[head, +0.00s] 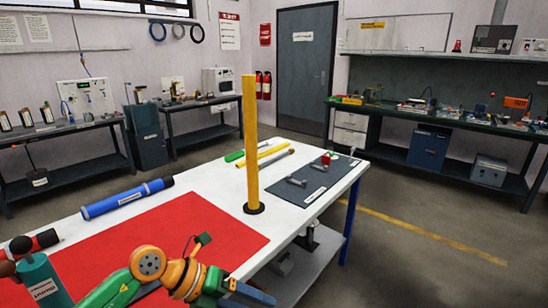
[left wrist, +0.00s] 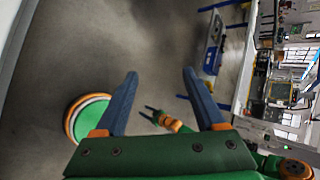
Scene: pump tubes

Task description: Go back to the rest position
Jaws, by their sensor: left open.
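My left gripper (head: 252,296) is at the bottom of the head view, in front of the table's near edge, pointing right. In the left wrist view its two blue fingers (left wrist: 158,85) are spread wide with nothing between them, and bare floor shows beyond. My right gripper (left wrist: 148,113) shows small in the left wrist view, its two prongs apart and empty; it is outside the head view. On the white table (head: 215,222), a yellow tube (head: 250,140) stands upright in a black base (head: 254,208).
A blue tube (head: 125,199) lies behind the red mat (head: 150,235). A yellow tube (head: 262,157) lies farther back. Small grey parts lie on a dark mat (head: 312,191). A teal cylinder (head: 43,281) is at lower left. The floor right of the table is clear.

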